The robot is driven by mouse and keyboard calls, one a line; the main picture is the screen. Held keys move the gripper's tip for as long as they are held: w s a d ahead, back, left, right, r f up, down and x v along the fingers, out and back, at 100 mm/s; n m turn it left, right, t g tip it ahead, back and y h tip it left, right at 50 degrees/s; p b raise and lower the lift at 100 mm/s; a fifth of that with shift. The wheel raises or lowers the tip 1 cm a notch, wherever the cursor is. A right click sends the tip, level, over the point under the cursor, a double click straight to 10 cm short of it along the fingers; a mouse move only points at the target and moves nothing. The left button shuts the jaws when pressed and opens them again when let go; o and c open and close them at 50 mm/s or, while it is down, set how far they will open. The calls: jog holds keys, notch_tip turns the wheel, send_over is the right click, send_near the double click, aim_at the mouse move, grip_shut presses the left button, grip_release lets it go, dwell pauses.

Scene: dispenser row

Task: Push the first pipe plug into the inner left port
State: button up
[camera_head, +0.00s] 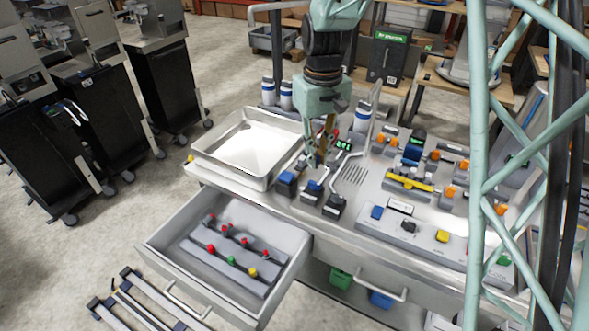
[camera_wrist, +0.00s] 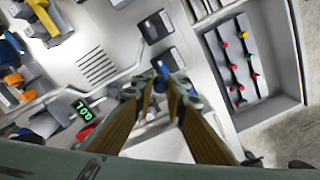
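My gripper (camera_head: 314,155) points down over the bench, beside the right side of the metal tray. In the wrist view its two fingers (camera_wrist: 161,84) converge toward a small blue piece (camera_wrist: 158,68). I cannot tell whether they grip it or it lies beyond them. Small blocks with blue and dark tops (camera_head: 286,184) stand at the bench's front edge; dark blocks also show in the wrist view (camera_wrist: 154,27). The open drawer (camera_head: 160,243) holds rails with several red, green and yellow knobs (camera_head: 231,260). I cannot identify the pipe plug or the inner left port with certainty.
The metal tray (camera_head: 205,148) on the left of the bench looks empty. A green-lit display (camera_head: 343,145) and a vent panel (camera_head: 354,174) are right of my gripper. Several orange, yellow and blue fittings (camera_head: 410,183) crowd the bench's right side. White-and-blue bottles (camera_head: 286,95) stand behind.

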jog(key=w+d+r+m, duration=0.2)
jog(key=w+d+r, duration=0.1)
jog(key=d, duration=0.6)
jog(key=w+d+r+m, duration=0.3)
jog(key=d+r, duration=0.2)
jog(key=d, duration=0.4)
jog(key=shift+r, duration=0.3)
jog(key=shift+d, duration=0.1)
